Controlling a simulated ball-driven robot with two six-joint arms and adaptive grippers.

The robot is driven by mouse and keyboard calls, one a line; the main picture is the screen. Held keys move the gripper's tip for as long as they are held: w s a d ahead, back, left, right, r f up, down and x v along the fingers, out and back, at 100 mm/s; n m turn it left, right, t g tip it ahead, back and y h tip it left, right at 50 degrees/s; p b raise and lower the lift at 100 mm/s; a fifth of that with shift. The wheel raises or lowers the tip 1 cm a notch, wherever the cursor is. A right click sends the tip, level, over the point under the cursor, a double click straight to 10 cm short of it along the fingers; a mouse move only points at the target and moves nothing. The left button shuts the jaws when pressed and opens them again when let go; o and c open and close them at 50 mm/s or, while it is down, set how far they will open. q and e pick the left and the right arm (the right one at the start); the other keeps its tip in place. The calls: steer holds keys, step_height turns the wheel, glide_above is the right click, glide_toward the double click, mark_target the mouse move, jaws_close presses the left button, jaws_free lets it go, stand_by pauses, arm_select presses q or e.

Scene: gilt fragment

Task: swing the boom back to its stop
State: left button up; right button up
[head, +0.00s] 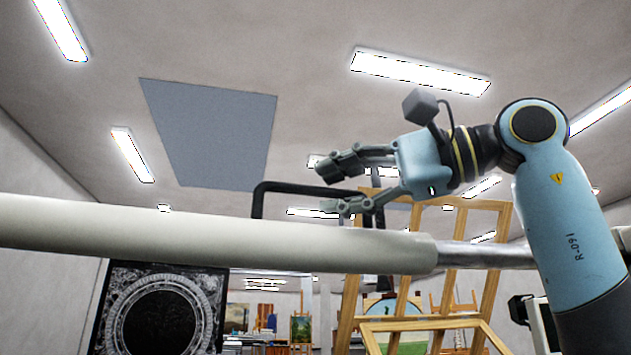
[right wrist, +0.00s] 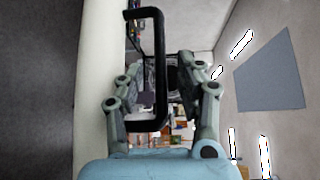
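The boom is a thick cream tube (head: 200,235) crossing the head view from the left, with a thinner metal rod (head: 480,255) at its right end. It also fills a pale strip in the right wrist view (right wrist: 92,75). A black U-shaped handle (head: 258,200) stands on the boom. My right gripper (head: 340,187) is open above the boom, at the handle's right part. In the right wrist view the handle's long bar (right wrist: 160,60) appears between the two open fingers, with gaps at both sides. Whether the bar is deep between them is unclear. My left gripper is not in view.
Wooden easels (head: 490,255) stand behind the boom at right. A dark panel with a round ornate frame (head: 160,312) is behind it at lower left. A grey panel (head: 212,135) and strip lamps are on the ceiling. The space above the boom at left is clear.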

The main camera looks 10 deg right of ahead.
mark_target(325, 192)
steer(key=shift+p+x, duration=0.35)
steer(key=shift+x, duration=1.35)
steer(key=shift+c, duration=0.4)
jaws_close()
steer(key=shift+f, duration=0.15)
